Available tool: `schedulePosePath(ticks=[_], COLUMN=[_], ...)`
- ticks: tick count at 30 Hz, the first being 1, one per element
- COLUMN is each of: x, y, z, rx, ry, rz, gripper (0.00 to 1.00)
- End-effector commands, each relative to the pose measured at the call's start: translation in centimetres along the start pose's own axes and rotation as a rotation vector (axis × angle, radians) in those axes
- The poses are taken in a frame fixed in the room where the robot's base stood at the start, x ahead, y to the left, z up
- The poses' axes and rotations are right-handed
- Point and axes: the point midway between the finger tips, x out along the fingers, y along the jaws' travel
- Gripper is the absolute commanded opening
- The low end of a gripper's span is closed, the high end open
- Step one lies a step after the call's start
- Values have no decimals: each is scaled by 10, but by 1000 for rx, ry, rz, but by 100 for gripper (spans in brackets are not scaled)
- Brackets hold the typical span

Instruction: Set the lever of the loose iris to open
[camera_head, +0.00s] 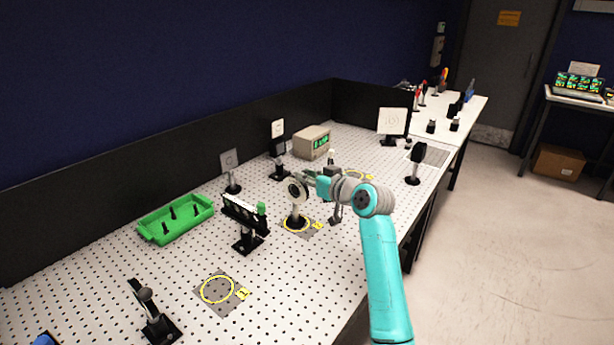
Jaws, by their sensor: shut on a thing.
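The iris (295,191) is a dark round ring with a pale centre, upright on a post. Its round black base stands on a grey patch inside a yellow ring (285,226) at the middle of the table. My gripper (309,181) reaches in from the right and meets the iris's upper right edge. Its jaws are shut on the iris's lever there, which is too small and too covered by the fingers to see clearly. The lever's exact setting cannot be told.
A black holder with a green knob (261,208) stands just left of the iris. A green tray (177,220) lies further left. Another post stands close below my wrist (336,212). An empty yellow ring (217,290) marks free room at front left. A beige instrument (312,142) is behind.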

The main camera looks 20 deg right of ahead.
Motion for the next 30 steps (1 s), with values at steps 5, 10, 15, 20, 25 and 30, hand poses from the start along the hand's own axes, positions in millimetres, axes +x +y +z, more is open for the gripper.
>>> schedulePosePath(ticks=[5,10,15,20,25,30], x=[0,0,0,-12,-42,-76], y=[0,0,0,1,2,2], z=[3,2,1,1,1,2], rx=[1,1,0,0,-1,1], ry=[-6,-4,-3,-2,-2,-2], rz=[0,0,0,1,3,3], gripper=[41,50,50,50,50,50])
